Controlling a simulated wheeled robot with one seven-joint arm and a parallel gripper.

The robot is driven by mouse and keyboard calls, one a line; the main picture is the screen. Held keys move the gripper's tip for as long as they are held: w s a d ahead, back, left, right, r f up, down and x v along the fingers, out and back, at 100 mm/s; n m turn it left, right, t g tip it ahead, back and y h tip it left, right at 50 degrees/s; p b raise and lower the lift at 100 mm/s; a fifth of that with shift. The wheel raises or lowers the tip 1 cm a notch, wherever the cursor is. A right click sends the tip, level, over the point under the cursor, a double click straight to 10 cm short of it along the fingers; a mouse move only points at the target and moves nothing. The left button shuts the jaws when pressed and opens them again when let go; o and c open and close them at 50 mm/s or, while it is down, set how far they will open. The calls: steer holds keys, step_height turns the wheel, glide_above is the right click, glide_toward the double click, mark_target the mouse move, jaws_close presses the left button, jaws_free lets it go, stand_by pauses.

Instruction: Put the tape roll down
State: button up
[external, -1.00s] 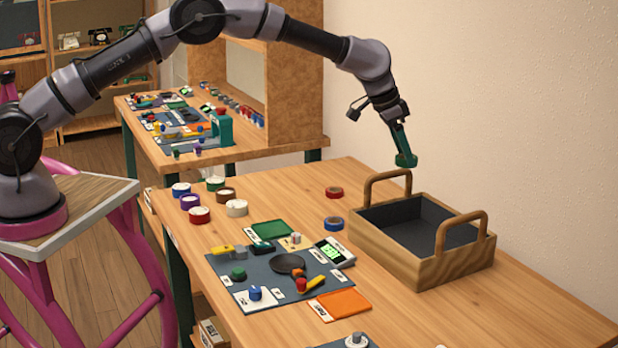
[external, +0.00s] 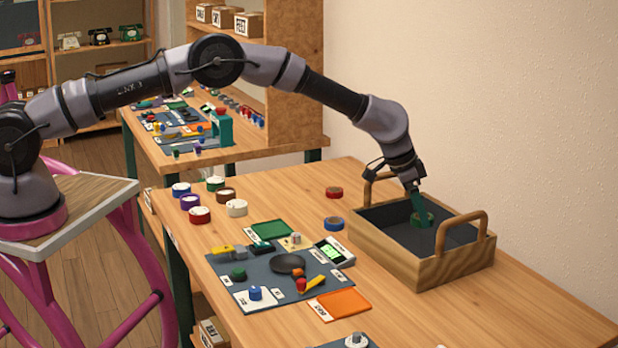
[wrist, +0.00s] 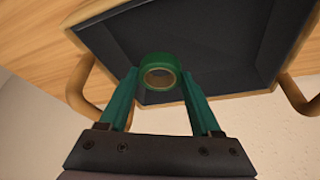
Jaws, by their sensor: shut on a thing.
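A green tape roll (external: 423,220) is held between the fingertips of my gripper (external: 420,212). In the wrist view the green tape roll (wrist: 160,77) sits between the two teal fingers of my gripper (wrist: 160,84), its tan core facing the camera. The roll is over the dark inside of a wooden crate (external: 470,262) with two arched handles. The crate's dark floor (wrist: 205,35) also shows in the wrist view. I cannot tell whether the roll touches the crate floor.
A red roll (external: 334,192) and a blue roll (external: 334,223) lie left of the crate. Several more rolls (external: 237,208) stand at the table's left. A dark mat (external: 235,270) with small parts lies in front. The crate handles (external: 462,228) rise near my gripper.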

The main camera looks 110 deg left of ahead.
step_height(320, 180, down, 9)
steer(key=shift+f, duration=0.1)
stand_by(0.3)
steer(key=o, duration=1.3)
steer(key=shift+o, duration=0.2)
steer(key=shift+r, duration=0.4)
steer(key=v, duration=1.1)
steer(key=shift+s+r, duration=0.2)
